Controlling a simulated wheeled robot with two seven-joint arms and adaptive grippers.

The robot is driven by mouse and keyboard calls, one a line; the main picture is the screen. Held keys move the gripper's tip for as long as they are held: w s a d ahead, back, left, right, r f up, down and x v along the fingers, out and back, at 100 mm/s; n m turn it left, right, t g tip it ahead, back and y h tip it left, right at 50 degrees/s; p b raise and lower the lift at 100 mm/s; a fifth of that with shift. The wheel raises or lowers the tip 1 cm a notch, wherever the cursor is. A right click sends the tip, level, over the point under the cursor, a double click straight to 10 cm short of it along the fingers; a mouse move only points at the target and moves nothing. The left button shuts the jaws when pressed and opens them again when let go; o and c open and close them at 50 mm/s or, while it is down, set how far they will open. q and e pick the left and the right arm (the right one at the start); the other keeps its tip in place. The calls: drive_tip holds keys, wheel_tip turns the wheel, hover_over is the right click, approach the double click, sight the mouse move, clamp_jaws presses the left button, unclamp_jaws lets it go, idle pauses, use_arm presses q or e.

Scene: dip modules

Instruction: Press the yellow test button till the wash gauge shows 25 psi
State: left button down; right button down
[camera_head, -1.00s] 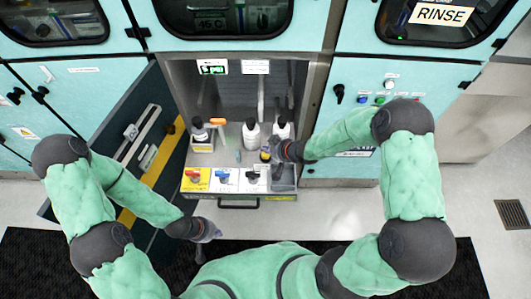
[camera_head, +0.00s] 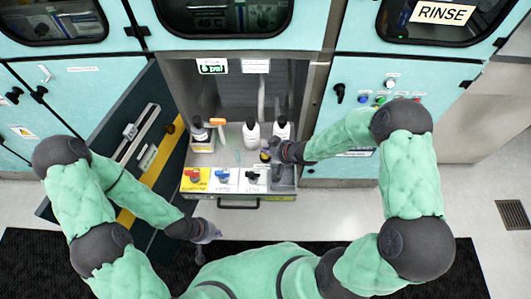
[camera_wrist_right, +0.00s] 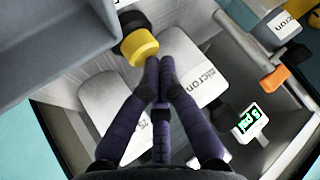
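The yellow test button (camera_wrist_right: 139,46), a round yellow cap on a dark base, stands near the top of the right wrist view. In the head view it is partly visible (camera_head: 265,156) beside my right gripper (camera_head: 270,151). My right gripper (camera_wrist_right: 159,62) has its fingers together with nothing between them. Its tips are at the button's lower right edge; I cannot tell if they touch. The wash gauge (camera_head: 213,67) has a green psi reading, also visible in the right wrist view (camera_wrist_right: 250,122); it looks like a single digit, unclear. My left gripper (camera_head: 208,232) is low, away from the drawer; its fingers are unclear.
The drawer panel has a red valve handle (camera_head: 195,176), a blue one (camera_head: 223,175) and a black one (camera_head: 253,175). White bottles (camera_head: 251,134) stand behind them. An orange-handled item (camera_head: 217,121) is at the left. An open door (camera_head: 140,150) stands left of the drawer.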

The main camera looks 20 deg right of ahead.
drive_tip(key=shift+f, duration=0.4)
idle(0.3)
drive_tip(key=shift+r, duration=0.15)
drive_tip(key=shift+r+p, duration=0.75)
drive_tip(key=shift+r, duration=0.1)
drive_tip(key=shift+r, duration=0.1)
wheel_tip(320, 180, up, 5)
drive_tip(key=p, duration=0.4)
drive_tip(key=shift+p, duration=0.35)
idle(0.6)
